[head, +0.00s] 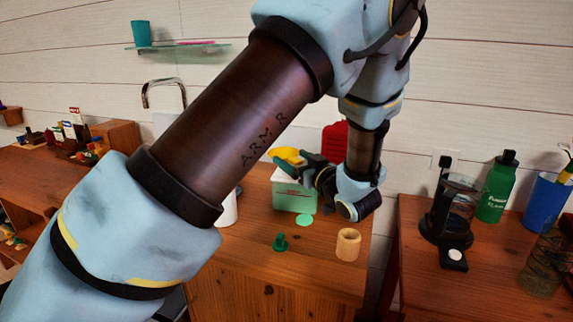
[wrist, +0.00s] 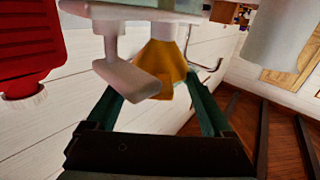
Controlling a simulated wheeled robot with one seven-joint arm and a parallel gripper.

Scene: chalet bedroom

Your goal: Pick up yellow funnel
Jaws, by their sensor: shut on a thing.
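The yellow funnel (head: 287,154) shows in the head view just above a pale green box, at the tips of my gripper (head: 291,166). In the wrist view the funnel (wrist: 166,58) lies between the green fingers of my gripper (wrist: 158,88), which are shut on it. A pale, handle-like thing (wrist: 130,78) covers part of the funnel there. Whether the funnel touches the box below is hard to tell.
The green-and-white box (head: 293,197) stands on the wooden cabinet, with a green stopper-like piece (head: 280,242) and a wooden cup (head: 348,244) in front. A red container (head: 335,137) is behind my wrist. A coffee maker (head: 449,213) and green bottle (head: 497,187) stand right.

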